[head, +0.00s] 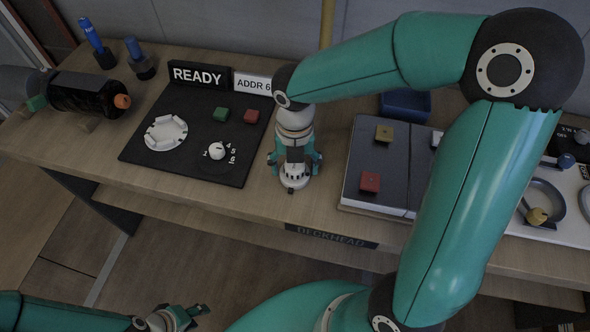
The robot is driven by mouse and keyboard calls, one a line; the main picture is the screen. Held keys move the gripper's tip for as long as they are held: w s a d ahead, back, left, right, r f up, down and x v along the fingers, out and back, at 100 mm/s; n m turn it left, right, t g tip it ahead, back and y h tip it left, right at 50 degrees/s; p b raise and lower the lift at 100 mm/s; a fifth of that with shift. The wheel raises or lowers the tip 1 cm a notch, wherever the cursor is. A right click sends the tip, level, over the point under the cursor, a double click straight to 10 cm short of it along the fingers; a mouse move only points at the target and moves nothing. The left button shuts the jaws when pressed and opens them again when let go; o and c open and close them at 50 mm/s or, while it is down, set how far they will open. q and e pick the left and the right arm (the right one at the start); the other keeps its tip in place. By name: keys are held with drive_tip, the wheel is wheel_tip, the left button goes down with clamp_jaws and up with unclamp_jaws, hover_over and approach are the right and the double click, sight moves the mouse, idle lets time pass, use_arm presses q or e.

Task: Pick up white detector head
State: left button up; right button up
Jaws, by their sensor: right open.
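The white detector head (293,181) is a small round white piece on the wooden bench, just right of the black panel. My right gripper (295,168) points down right over it, with its green fingers spread to either side. The gripper covers the upper part of the head, and I cannot tell whether the fingers touch it. My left gripper (184,316) is low at the bottom of the view, away from the bench top. Its small fingers do not show clearly whether they are open.
The black panel (190,177) carries a white round base (166,133), a white dial (216,151) and green and red blocks. READY and ADDR 6 signs stand behind. A grey case (364,150) with yellow and red blocks lies to the right. A black cylinder (88,96) lies far left.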

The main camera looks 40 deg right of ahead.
drive_tip(key=c, duration=1.3)
drive_tip(key=shift+r, duration=0.15)
drive_tip(key=shift+c, duration=0.2)
